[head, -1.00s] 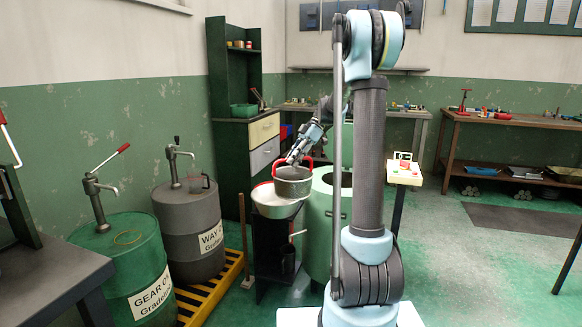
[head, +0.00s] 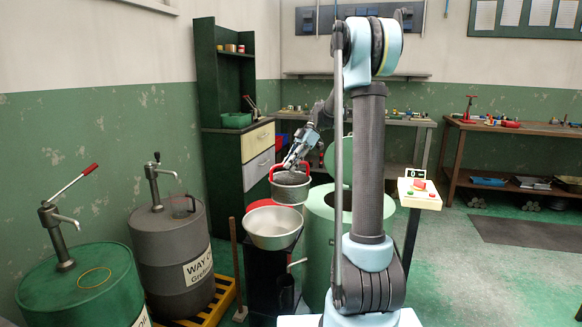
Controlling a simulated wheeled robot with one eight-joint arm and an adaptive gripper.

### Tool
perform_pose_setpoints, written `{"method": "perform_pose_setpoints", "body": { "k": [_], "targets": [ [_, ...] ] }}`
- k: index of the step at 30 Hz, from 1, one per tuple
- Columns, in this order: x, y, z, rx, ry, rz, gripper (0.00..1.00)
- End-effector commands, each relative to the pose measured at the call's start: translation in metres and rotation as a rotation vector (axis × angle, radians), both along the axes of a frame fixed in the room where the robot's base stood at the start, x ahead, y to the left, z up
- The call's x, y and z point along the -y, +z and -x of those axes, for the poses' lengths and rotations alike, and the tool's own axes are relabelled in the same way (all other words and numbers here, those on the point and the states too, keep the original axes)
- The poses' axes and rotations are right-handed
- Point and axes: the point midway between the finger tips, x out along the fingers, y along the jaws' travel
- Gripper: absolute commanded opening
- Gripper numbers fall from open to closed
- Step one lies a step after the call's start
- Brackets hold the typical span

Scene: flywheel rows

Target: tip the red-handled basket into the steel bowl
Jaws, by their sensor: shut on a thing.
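The red-handled basket (head: 290,189) is a grey round basket with a red handle, hanging upright in the air. My gripper (head: 292,164) is shut on its red handle from above. The steel bowl (head: 272,228) stands on a dark stand, below and a little left of the basket. In this view the basket's lower left edge comes close to the bowl's far right rim, but the basket appears to be above it. I cannot see what is in the basket. The inside of the bowl looks pale and empty.
A pale green drum-shaped machine (head: 318,208) with a round opening stands just right of the bowl. A control box (head: 419,193) with buttons stands further right. A green cabinet (head: 232,150) is behind.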

Motion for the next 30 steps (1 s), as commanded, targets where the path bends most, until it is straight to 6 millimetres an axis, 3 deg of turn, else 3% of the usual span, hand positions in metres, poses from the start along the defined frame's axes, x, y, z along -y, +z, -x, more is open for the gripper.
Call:
{"method": "perform_pose_setpoints", "body": {
  "k": [20,30],
  "targets": [
    [-0.001,0.002,0.000,-0.008,0.003,0.006,0.00],
    [-0.005,-0.016,0.002,0.020,0.003,0.061,0.00]
  ]
}}
